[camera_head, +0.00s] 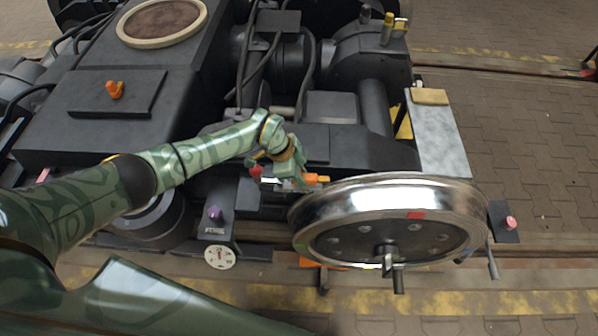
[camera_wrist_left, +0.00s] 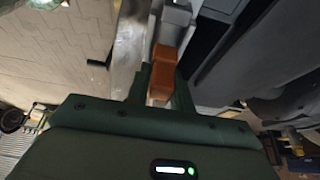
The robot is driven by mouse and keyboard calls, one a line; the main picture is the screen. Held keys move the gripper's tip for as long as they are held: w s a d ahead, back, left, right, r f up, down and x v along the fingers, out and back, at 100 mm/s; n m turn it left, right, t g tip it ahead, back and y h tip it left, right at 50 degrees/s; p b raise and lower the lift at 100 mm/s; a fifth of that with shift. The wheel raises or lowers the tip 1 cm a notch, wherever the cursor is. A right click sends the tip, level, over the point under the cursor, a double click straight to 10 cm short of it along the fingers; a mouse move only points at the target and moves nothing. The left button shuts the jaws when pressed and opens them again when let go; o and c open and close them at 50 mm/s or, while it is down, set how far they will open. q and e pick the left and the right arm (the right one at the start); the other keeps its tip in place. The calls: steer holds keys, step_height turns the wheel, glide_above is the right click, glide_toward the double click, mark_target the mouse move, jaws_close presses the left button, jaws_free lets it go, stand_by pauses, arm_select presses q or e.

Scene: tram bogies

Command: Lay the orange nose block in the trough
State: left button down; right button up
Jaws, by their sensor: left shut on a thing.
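My left gripper (camera_head: 300,181) is shut on the orange nose block (camera_head: 318,178) and holds it just behind the upper rim of the shiny wheel. In the left wrist view the orange block (camera_wrist_left: 162,75) sits between the dark fingers of the left gripper (camera_wrist_left: 160,98), and a grey part lies beyond it. A long light-grey strip (camera_head: 438,140) lies at the right with a tan block (camera_head: 430,96) on its far end. I cannot tell for sure which part is the trough. My right gripper is not in view.
The big steel wheel (camera_head: 385,200) stands in front of the gripper. The dark bogie frame (camera_head: 345,150) lies behind it. An orange knob (camera_head: 115,90) sits on a dark plate at the left. A purple knob (camera_head: 214,213) stands near a dial (camera_head: 220,257). Paved floor is free at the right.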

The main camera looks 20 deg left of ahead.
arm_select(q)
steer(key=shift+p, duration=0.55)
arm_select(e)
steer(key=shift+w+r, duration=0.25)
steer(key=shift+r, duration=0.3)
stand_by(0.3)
arm_select(q)
steer(key=shift+f, duration=0.25)
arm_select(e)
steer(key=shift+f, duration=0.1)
arm_select(q)
steer(key=shift+f, duration=0.3)
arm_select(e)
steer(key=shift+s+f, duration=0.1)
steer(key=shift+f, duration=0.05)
arm_select(q)
steer(key=shift+f+b, duration=0.1)
steer(key=shift+b, duration=0.2)
steer(key=c, duration=1.1)
jaws_free()
steer(key=shift+c, duration=0.2)
steer(key=p+v, duration=0.8)
steer(key=v, duration=0.8)
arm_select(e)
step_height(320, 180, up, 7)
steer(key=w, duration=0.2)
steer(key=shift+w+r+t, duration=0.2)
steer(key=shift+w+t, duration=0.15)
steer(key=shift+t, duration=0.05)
